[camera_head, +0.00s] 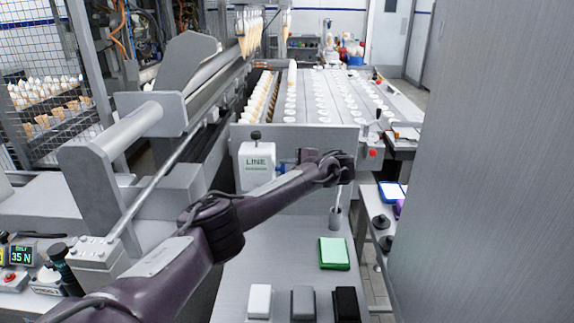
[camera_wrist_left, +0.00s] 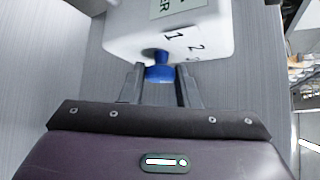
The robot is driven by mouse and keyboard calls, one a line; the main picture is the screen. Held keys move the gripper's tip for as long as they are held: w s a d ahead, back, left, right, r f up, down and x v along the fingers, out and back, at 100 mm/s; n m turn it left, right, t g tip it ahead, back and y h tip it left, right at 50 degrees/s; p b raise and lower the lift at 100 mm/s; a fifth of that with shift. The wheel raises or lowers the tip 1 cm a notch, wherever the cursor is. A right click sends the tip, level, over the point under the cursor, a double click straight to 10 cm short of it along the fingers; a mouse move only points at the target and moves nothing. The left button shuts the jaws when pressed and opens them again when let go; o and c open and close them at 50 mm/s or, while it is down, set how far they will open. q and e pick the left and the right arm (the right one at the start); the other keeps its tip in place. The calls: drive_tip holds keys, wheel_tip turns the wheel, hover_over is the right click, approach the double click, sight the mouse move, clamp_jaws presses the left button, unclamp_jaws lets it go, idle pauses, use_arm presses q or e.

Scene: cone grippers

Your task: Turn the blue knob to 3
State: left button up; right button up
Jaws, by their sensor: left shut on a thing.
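The blue knob (camera_wrist_left: 159,72) sits on the face of a white box (camera_wrist_left: 190,35) in the left wrist view. Which number the knob points to cannot be told. My right gripper is not in view.
A conveyor (camera_head: 325,90) with rows of white pieces lies behind the box. A green block (camera_head: 333,253) and white, grey and black blocks lie on the grey table (camera_head: 275,255) below. A large grey panel (camera_head: 490,180) closes off the right side.

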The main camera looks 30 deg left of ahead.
use_arm(q)
drive_tip(key=shift+w+m+g+h+b, duration=0.1)
drive_tip(key=shift+m+g+h+b, duration=0.7)
drive_tip(key=shift+g+h, duration=0.2)
drive_tip(key=o, duration=0.9)
drive_tip(key=shift+r, duration=0.1)
drive_tip(key=shift+o, duration=0.2)
drive_tip(key=b+v, duration=0.1)
drive_tip(key=v, duration=0.6)
drive_tip(key=shift+d+r, duration=0.25)
drive_tip(key=shift+r, duration=0.05)
drive_tip(key=shift+w, duration=0.1)
